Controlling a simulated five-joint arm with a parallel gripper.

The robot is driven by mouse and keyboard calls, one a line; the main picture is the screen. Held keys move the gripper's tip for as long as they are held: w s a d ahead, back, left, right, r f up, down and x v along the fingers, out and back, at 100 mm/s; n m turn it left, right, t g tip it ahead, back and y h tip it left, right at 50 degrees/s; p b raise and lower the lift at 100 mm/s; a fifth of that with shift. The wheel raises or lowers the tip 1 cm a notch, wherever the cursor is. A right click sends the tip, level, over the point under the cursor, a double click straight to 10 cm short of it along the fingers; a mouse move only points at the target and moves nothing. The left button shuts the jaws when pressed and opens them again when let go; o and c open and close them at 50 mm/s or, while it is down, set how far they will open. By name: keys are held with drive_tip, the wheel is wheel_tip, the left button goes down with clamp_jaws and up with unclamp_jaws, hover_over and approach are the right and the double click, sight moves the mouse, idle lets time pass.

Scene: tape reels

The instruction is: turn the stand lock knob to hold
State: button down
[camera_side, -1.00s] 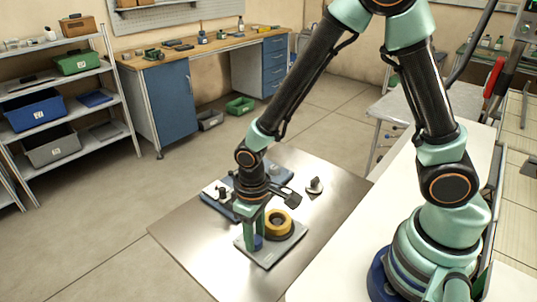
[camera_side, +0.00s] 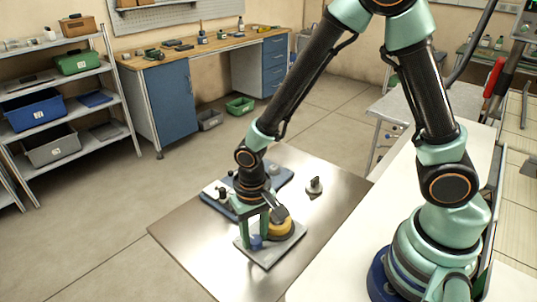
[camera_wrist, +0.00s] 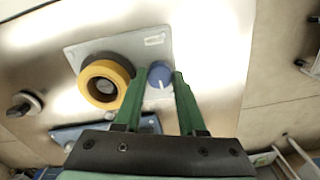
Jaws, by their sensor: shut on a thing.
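The blue stand lock knob (camera_wrist: 158,75) has a white pointer line, which points down towards my palm in the wrist view. It sits on the grey stand plate (camera_wrist: 150,50) beside the yellow tape reel (camera_wrist: 104,83). My gripper (camera_wrist: 160,74) points down and is shut on the knob, one green finger on each side. In the side view the knob (camera_side: 256,242) is partly hidden by my gripper (camera_side: 255,238). The reel (camera_side: 281,229) stands just right of the fingers, partly hidden by my wrist. I cannot read any hold mark.
A blue base (camera_side: 283,177) with small parts lies behind my gripper on the metal table top. A small pale piece with a dark knob (camera_side: 314,187) stands apart at its right. The table's front left (camera_side: 200,250) is clear.

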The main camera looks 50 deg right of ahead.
sight(255, 239)
drive_tip(key=shift+c, duration=2.4)
unclamp_jaws()
drive_tip(key=shift+r, duration=0.1)
wheel_tip(255, 239, up, 12)
drive_tip(key=s+d+r+n+t, duration=0.2)
drive_tip(key=d+r+t, duration=0.3)
drive_tip(key=d+r, duration=0.5)
drive_tip(key=shift+s+d+r+n+t, duration=0.15)
drive_tip(key=shift+d+r+n+t, duration=0.2)
drive_tip(key=shift+d+n, duration=0.6)
